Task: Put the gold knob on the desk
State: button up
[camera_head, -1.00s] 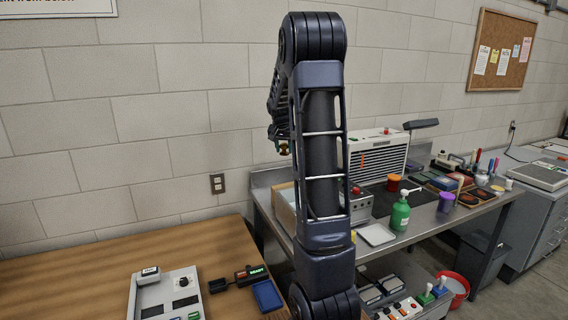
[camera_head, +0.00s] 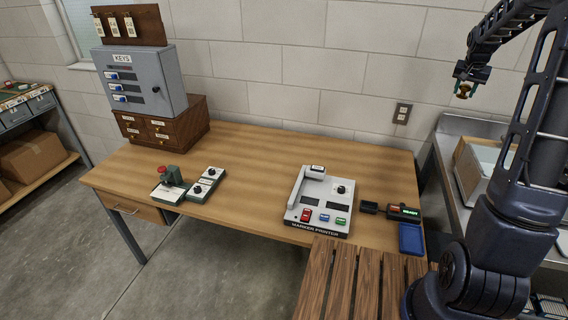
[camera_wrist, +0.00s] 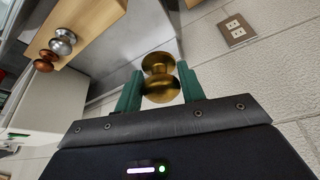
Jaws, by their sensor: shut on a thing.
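The gold knob (camera_wrist: 160,82) is held between the green fingers of my gripper (camera_wrist: 159,88) in the wrist view. My gripper is shut on it. In the head view my gripper (camera_head: 464,86) is high up at the right, in front of the wall, with the small gold knob (camera_head: 462,91) at its tip. The wooden desk (camera_head: 262,150) stands along the wall to the left of my gripper and lower. The knob is in the air, apart from the desk.
On the desk are a key cabinet (camera_head: 145,82) on a drawer box (camera_head: 170,125), small control boxes (camera_head: 203,183), a marker printer (camera_head: 320,208) and a blue tray (camera_head: 411,238). The desk's middle is clear. A slatted wooden surface (camera_head: 345,285) adjoins its front right. A metal bench (camera_head: 447,150) is at the right.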

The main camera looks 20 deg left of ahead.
jog(key=w+a+f+n+y, duration=0.1)
jog(key=w+a+f+n, duration=0.2)
jog(key=a, duration=0.5)
jog(key=w+a+f+n+y, duration=0.1)
jog(key=w+a+f+n, duration=0.15)
jog(key=a+f, duration=0.45)
jog(key=n+y, duration=0.2)
jog(key=n, duration=0.3)
send_over(351, 153)
jog(key=s, duration=0.1)
notch_tip(351, 153, down, 8)
jog(key=f, duration=2)
jog(key=shift+s+d+f, duration=0.15)
jog(key=shift+d+f, duration=0.05)
jog(key=shift+f, duration=0.1)
jog(key=o, duration=1.1)
jog(key=shift+c, duration=0.2)
jog(key=shift+o, duration=0.2)
